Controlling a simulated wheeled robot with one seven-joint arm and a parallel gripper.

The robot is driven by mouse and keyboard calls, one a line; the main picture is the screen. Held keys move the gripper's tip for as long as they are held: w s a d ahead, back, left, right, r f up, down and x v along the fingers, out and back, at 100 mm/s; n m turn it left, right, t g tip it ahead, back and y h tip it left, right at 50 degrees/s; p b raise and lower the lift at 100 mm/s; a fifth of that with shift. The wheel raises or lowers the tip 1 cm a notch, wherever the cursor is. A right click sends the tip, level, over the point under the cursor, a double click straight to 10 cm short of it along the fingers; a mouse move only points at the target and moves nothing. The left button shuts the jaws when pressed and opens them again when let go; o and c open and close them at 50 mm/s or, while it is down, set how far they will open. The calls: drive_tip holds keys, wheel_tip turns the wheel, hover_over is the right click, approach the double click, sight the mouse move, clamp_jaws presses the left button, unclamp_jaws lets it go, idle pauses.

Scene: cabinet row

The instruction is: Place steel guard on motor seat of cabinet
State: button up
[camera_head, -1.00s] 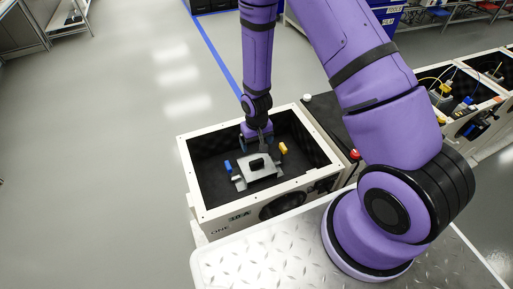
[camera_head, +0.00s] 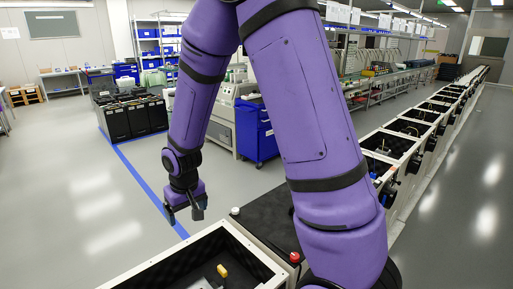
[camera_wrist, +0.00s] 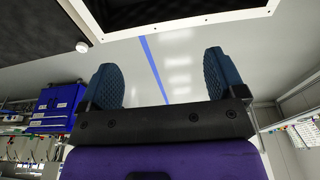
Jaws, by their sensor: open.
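My gripper (camera_head: 184,216) is open and empty, raised above and beyond the far left side of the open cabinet (camera_head: 158,271). In the wrist view its two blue textured fingers (camera_wrist: 162,78) stand wide apart with nothing between them. The steel guard (camera_head: 202,284) shows only as a grey sliver inside the cabinet, at the bottom edge of the head view. Most of it is cut off, and the motor seat cannot be made out, so how the guard sits cannot be told.
A yellow part (camera_head: 222,270) is inside the cabinet. A black top (camera_head: 270,220) with a red button (camera_head: 294,257) adjoins it on the right. More open cabinets (camera_head: 392,145) run back in a row. The grey floor (camera_head: 90,200) at left is clear.

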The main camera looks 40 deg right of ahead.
drive_tip(key=s+d+r+t, duration=0.1)
drive_tip(key=s+r, duration=0.3)
drive_tip(key=r, duration=0.4)
drive_tip(key=s+d+r+t, duration=0.15)
drive_tip(key=s+r, duration=0.25)
drive_tip(key=r, duration=0.4)
drive_tip(key=s+d+r, duration=0.1)
drive_tip(key=s+r, duration=0.4)
drive_tip(key=s, duration=0.3)
drive_tip(key=s+r, duration=0.4)
drive_tip(key=s, duration=0.4)
drive_tip(key=shift+d+r+t, duration=0.4)
drive_tip(key=shift+t, duration=0.05)
